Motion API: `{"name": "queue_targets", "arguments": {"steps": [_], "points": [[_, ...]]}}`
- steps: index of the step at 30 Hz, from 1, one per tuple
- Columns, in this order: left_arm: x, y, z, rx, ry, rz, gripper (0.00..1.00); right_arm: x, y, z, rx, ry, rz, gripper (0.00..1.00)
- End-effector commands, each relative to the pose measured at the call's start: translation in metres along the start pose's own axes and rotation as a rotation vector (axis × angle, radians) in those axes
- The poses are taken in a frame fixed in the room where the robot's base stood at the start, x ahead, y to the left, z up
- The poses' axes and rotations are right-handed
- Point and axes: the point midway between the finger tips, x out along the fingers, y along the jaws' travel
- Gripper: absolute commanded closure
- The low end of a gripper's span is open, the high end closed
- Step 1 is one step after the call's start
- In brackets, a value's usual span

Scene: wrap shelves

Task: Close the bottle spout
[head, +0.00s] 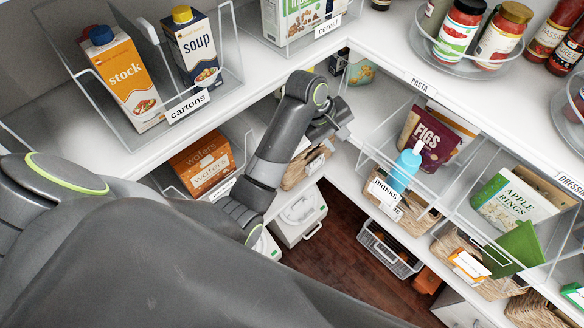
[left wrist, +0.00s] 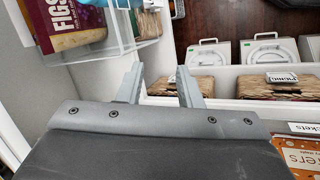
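A light blue bottle (head: 404,170) with a small white spout (head: 418,147) stands tilted at the front of the clear bin on the right-hand shelf. The spout is too small to tell whether it is up or folded. My left gripper (head: 343,118) is left of the bottle and apart from it, above the corner between the shelves. In the left wrist view its two fingers (left wrist: 160,72) are spread with nothing between them. A blue piece, likely the bottle, is cut off at that view's top edge (left wrist: 97,3). My right gripper is not in view.
A purple figs bag (head: 431,138) stands behind the bottle in the clear bin, whose wall is close by. A drinks label (head: 384,191) hangs below. Wicker baskets (left wrist: 275,85) and lidded white boxes (left wrist: 267,52) sit lower. Stock (head: 128,75) and soup cartons (head: 194,48) stand on the upper-left shelf.

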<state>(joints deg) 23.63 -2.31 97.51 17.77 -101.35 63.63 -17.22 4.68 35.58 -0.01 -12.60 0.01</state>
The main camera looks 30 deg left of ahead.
Motion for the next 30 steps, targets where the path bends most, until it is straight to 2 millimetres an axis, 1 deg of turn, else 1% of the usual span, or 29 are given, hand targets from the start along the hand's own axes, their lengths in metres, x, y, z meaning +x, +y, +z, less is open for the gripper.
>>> {"name": "queue_targets", "arguments": {"steps": [1,5,12,18,21,24,30], "points": [[0.002,-0.012,-0.001,0.014,0.01,-0.005,0.68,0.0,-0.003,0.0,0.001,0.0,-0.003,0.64],[0.005,-0.038,-0.004,0.061,0.039,-0.015,0.68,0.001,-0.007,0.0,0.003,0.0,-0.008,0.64],[0.009,-0.086,-0.007,0.15,0.089,-0.041,0.68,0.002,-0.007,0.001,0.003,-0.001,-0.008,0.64],[0.01,-0.118,-0.007,0.216,0.122,-0.066,0.68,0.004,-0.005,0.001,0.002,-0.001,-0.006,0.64],[0.01,-0.128,-0.007,0.238,0.132,-0.074,0.68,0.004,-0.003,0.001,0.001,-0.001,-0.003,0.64],[0.009,-0.134,-0.007,0.253,0.138,-0.079,0.68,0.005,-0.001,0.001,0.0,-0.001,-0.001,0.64],[0.009,-0.137,-0.007,0.261,0.142,-0.082,0.68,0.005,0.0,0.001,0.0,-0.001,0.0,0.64]]}}
